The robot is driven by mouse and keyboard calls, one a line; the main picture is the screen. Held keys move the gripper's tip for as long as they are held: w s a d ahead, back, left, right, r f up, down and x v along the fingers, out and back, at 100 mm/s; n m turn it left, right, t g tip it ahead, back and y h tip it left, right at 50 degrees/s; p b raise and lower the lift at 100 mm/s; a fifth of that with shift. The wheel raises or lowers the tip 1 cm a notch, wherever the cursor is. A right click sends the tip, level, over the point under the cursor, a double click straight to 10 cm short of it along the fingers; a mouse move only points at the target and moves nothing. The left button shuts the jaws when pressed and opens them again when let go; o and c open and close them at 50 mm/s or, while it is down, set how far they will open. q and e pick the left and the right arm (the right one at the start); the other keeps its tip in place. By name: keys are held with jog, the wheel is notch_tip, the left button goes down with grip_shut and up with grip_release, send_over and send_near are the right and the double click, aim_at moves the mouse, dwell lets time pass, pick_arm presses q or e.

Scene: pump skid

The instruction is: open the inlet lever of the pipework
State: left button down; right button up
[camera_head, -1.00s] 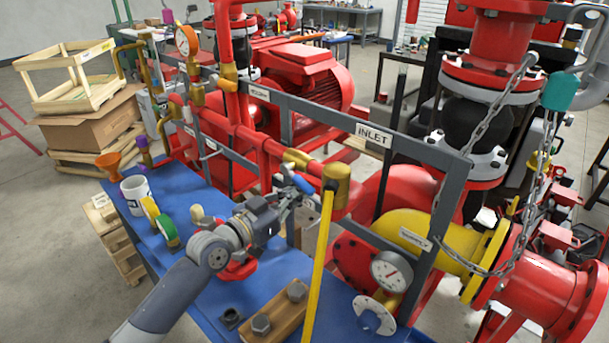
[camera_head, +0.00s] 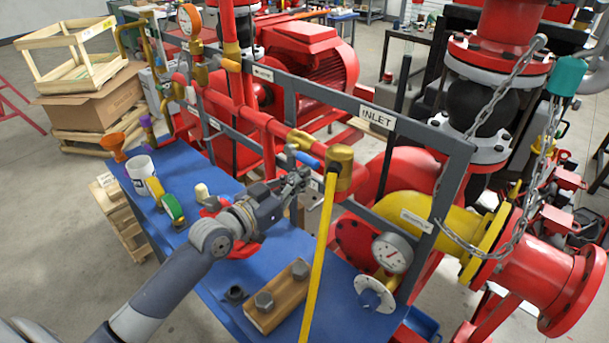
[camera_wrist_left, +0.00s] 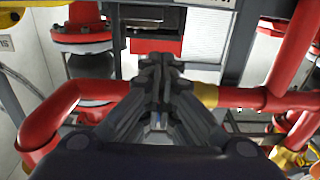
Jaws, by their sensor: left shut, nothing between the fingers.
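The INLET sign (camera_head: 378,117) is on the grey frame. Below and left of it, a small blue lever handle (camera_head: 306,159) sits beside a brass valve body (camera_head: 299,140) on the red pipe. My left gripper (camera_head: 299,176) is shut and empty, with its tips just below the blue handle; whether they touch it I cannot tell. In the left wrist view the closed fingers (camera_wrist_left: 158,64) point at the red pipe (camera_wrist_left: 250,98) with a brass fitting (camera_wrist_left: 206,95) close on their right. The blue handle is not clearly seen there. My right gripper is out of view.
A yellow bar (camera_head: 320,255) hangs from a brass fitting (camera_head: 341,166) just right of my gripper. A pressure gauge (camera_head: 392,252) and yellow elbow (camera_head: 430,215) are further right. The blue bench top (camera_head: 205,292) below carries a wooden block with bolts (camera_head: 277,298), a mug and tape rolls.

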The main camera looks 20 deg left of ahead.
pick_arm(q)
jog(key=v, duration=0.7)
jog(key=shift+s, duration=0.35)
jog(key=shift+a, duration=0.1)
